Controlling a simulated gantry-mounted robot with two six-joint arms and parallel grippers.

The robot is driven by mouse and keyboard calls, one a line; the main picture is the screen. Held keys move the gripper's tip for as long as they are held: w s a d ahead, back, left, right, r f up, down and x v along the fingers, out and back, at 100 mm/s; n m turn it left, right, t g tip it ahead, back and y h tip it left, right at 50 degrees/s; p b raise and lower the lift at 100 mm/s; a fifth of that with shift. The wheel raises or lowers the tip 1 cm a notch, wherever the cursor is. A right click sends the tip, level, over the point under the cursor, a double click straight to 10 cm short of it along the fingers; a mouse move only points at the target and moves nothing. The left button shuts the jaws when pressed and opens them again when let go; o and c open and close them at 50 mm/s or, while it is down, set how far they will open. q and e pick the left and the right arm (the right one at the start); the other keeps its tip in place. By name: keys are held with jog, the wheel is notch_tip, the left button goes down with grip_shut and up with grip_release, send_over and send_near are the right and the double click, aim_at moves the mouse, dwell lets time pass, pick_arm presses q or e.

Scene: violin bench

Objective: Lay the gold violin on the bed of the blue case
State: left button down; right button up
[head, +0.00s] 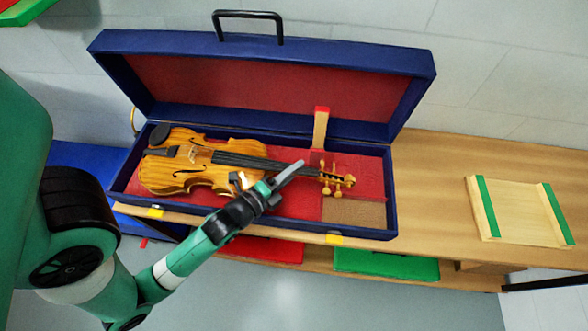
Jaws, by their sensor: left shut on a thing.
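The gold violin (180,175) is over the red bed of the open blue case (252,60), body to the left and scroll to the right. I cannot tell whether it rests on the bed or is held just above it. My left gripper (275,182) reaches in from the lower left and is shut on the violin around its neck. The gripper hides part of the violin's body edge and neck. The case's lid stands open at the back, with a black handle on top. My right gripper is not in view.
The case stands on a wooden bench (440,180). A red-tipped strap or block (321,128) stands up at the case's back wall. A wooden tray with green strips (515,208) lies at the right. Red (262,250) and green (385,264) items sit on a lower shelf.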

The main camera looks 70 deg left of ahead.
pick_arm(q)
jog(key=shift+f, duration=0.15)
jog(key=c, duration=0.6)
grip_release()
